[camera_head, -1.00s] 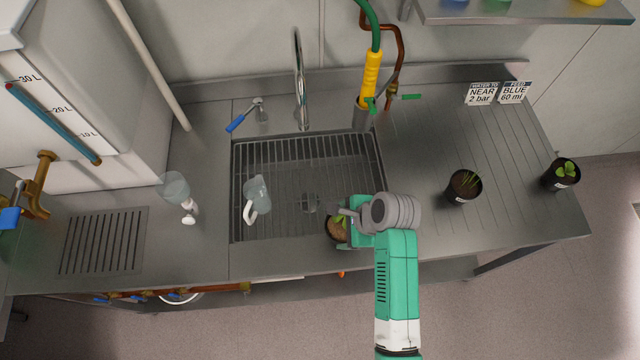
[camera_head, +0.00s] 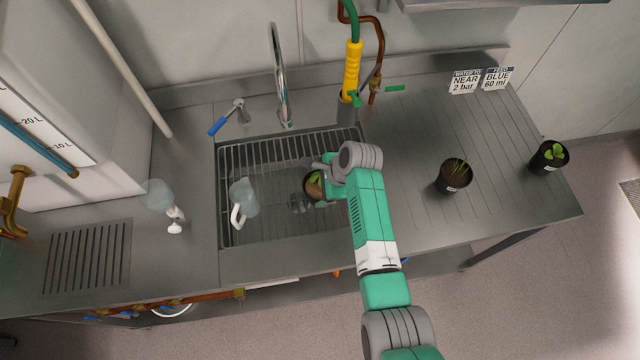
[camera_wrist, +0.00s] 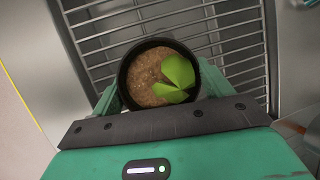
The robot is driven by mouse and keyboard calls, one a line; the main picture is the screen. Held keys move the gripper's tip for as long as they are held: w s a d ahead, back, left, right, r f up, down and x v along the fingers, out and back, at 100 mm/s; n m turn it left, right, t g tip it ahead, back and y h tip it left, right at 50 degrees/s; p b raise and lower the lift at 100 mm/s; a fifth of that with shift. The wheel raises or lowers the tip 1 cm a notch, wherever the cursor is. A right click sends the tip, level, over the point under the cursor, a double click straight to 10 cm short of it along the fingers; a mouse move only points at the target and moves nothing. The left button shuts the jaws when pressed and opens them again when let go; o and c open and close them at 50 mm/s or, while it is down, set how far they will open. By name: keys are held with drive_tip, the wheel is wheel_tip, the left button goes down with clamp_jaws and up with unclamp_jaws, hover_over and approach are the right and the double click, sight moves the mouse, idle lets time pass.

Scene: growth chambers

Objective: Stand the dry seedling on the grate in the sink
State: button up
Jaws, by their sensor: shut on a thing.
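My gripper (camera_wrist: 160,98) is shut on a black pot with light brown, dry-looking soil and a small green seedling (camera_wrist: 155,78). In the head view the held seedling (camera_head: 314,184) is over the right part of the sink grate (camera_head: 270,152), partly hidden by my wrist. The pot looks upright, its open top facing the wrist camera. The grate bars (camera_wrist: 100,25) show behind the pot in the wrist view. I cannot tell whether the pot touches the grate.
A clear jug (camera_head: 243,197) stands on the grate to the left. The faucet (camera_head: 280,75) rises behind the sink. Two other potted seedlings stand on the right: one with thin shoots (camera_head: 453,176), one leafy (camera_head: 548,157). A yellow-handled hose (camera_head: 352,70) hangs at the back.

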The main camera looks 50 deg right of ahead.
drive_tip(key=shift+f, duration=0.1)
drive_tip(key=o, duration=1.1)
drive_tip(key=p+v, duration=0.2)
drive_tip(key=v, duration=1)
